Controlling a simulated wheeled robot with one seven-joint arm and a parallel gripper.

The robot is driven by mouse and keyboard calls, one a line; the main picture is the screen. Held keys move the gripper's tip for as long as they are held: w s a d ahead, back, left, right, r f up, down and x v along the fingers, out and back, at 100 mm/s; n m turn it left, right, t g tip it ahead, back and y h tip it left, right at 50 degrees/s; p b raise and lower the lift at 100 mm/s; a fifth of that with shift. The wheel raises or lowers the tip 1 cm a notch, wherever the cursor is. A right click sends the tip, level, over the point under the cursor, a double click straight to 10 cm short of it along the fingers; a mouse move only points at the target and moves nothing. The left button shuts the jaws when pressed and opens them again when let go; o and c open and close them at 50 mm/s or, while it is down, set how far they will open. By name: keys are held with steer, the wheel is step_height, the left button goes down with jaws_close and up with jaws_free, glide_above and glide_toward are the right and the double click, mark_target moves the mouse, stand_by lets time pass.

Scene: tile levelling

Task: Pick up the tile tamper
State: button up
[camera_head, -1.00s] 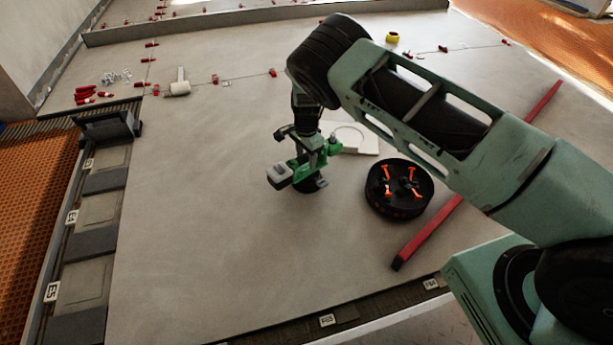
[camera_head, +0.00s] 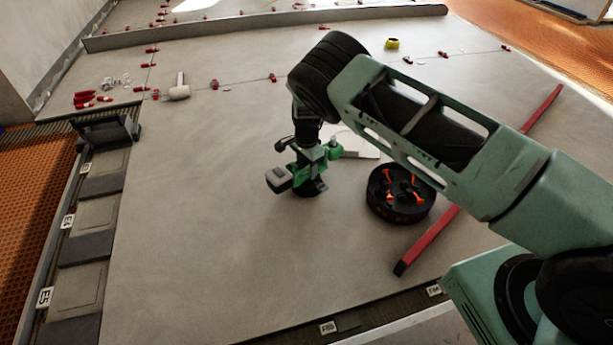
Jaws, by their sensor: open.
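The tile tamper (camera_head: 304,177) is a green and black tool with a grey block, probably a battery, on its left side. It stands on the grey tiled floor near the middle of the head view. My gripper (camera_head: 307,150) points down right over the top of the tamper and is open. My gripper's dark wrist and fingers overlap the tamper's upper part. I cannot tell whether the fingers touch it or lie around its handle.
A round black holder (camera_head: 400,194) with orange parts stands to the right, close under my arm. A white plate (camera_head: 355,146) lies partly hidden behind my arm. A white mallet (camera_head: 180,91) lies at the upper left. Floor left of the tamper is clear.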

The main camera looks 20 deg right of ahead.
steer(key=c, duration=0.7)
steer(key=shift+c, duration=0.2)
steer(key=shift+r, duration=0.1)
